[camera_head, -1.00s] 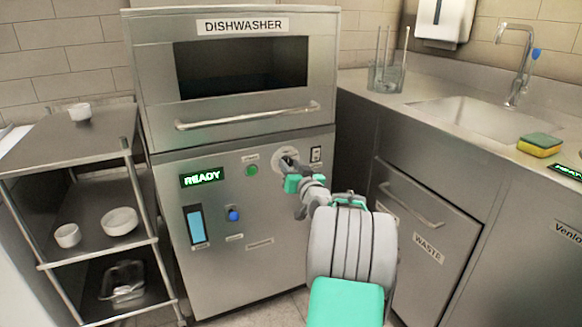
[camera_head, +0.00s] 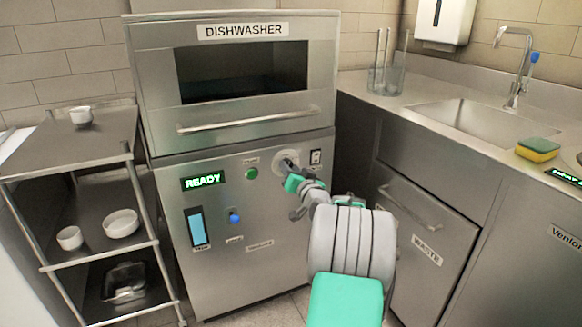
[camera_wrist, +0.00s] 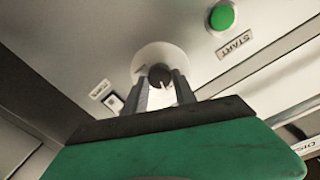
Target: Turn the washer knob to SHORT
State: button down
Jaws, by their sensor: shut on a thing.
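The dishwasher (camera_head: 255,227) stands in the middle of the head view, its front panel carrying the controls. The knob (camera_wrist: 159,75) is dark and round with a pale pointer line, set on a pale round dial plate (camera_wrist: 150,57). My gripper (camera_wrist: 162,82) is at the knob with one finger on each side of it, shut on it. In the head view my gripper (camera_head: 289,171) reaches the upper right of the panel and hides most of the knob. The dial's markings are too small to read, so I cannot tell the setting.
A green START button (camera_wrist: 222,16) and a small white switch (camera_wrist: 115,103) flank the dial. A lit READY display (camera_head: 203,180) and blue knob (camera_head: 234,217) sit further left. A shelf cart (camera_head: 72,158) stands left; the sink counter (camera_head: 420,90) is right.

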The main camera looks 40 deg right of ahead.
jog(key=m+p, duration=0.3)
jog(key=m, duration=0.2)
jog(key=shift+r+p, duration=0.15)
jog(key=shift+p, duration=0.15)
jog(key=m+p, duration=0.3)
jog(key=m, duration=0.2)
jog(key=shift+d+m, duration=0.1)
jog(key=shift+m, duration=0.2)
jog(key=shift+f, duration=0.2)
jog(key=c, duration=1)
grip_release()
jog(key=shift+y, duration=0.4)
jog(key=p+v, duration=0.1)
jog(key=v, duration=0.7)
jog(key=shift+w+r, duration=0.1)
